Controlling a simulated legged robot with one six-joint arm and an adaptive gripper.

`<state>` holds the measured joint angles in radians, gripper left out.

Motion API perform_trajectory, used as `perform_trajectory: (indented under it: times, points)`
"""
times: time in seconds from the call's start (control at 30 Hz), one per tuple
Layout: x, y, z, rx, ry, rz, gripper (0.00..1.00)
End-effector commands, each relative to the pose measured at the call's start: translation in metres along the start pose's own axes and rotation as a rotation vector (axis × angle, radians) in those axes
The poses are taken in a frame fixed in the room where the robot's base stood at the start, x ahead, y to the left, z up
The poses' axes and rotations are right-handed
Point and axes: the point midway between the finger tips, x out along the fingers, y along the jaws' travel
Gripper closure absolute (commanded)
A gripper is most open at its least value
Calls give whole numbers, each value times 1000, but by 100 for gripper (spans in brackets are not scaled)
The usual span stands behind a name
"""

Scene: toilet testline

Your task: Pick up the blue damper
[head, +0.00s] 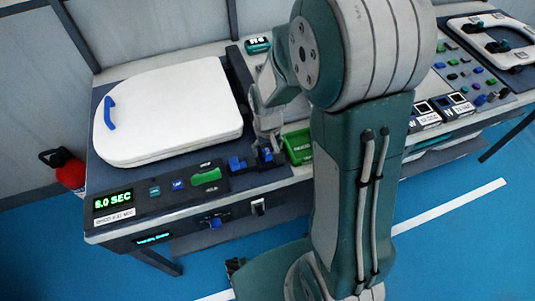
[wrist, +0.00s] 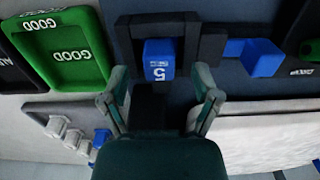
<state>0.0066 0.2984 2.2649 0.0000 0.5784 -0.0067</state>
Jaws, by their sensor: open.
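In the head view this blue piece (head: 266,155) is small, just below my gripper (head: 267,132). In the wrist view my gripper (wrist: 161,82) is open, with its fingers on either side of the block's line. The block appears beyond the fingertips; I cannot tell the gap. A second blue piece (wrist: 257,57) sits in a dark holder to the right, also visible in the head view (head: 237,163).
A green GOOD bin (wrist: 72,50) is beside the holder, also in the head view (head: 298,147). A white toilet seat (head: 170,115) with a blue piece (head: 109,112) at its edge lies left. A display (head: 113,201) reads 8.0 SEC. My arm hides part of the bench.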

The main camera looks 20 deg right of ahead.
Motion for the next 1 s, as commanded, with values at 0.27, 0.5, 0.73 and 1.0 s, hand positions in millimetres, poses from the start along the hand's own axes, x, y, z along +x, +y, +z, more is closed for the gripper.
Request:
perform_trajectory:
  times: [0.27, 0.5, 0.73, 1.0]
  points:
    - [10, 0, 0, 0, 0, 0, 20]
    - [10, 0, 0, 0, 0, 0, 100]
    - [10, 0, 0, 0, 0, 0, 100]
    - [3, 0, 0, 0, 2, 0, 100]
